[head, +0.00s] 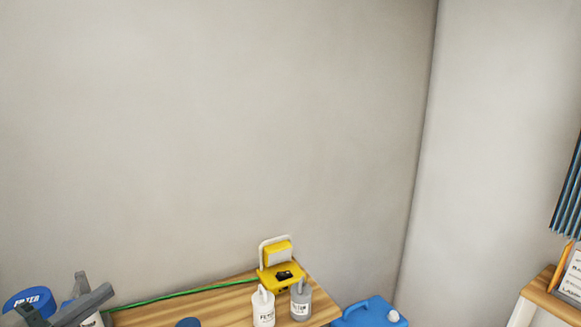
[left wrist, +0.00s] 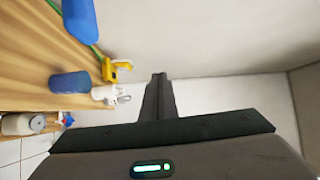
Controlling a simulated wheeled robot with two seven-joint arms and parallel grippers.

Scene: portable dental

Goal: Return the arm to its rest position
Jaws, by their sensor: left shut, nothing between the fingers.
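My left gripper (head: 81,283) is at the bottom left of the head view, in front of the wall end of the wooden counter. In the left wrist view its fingers (left wrist: 158,78) are together with nothing between them. They point away from the wrist toward bare wall and stay apart from the objects beside them. My right gripper is in neither view.
A blue-lidded container (head: 28,299) is beside my left gripper. A blue jug (head: 370,314) is right of the counter. The wall above is clear.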

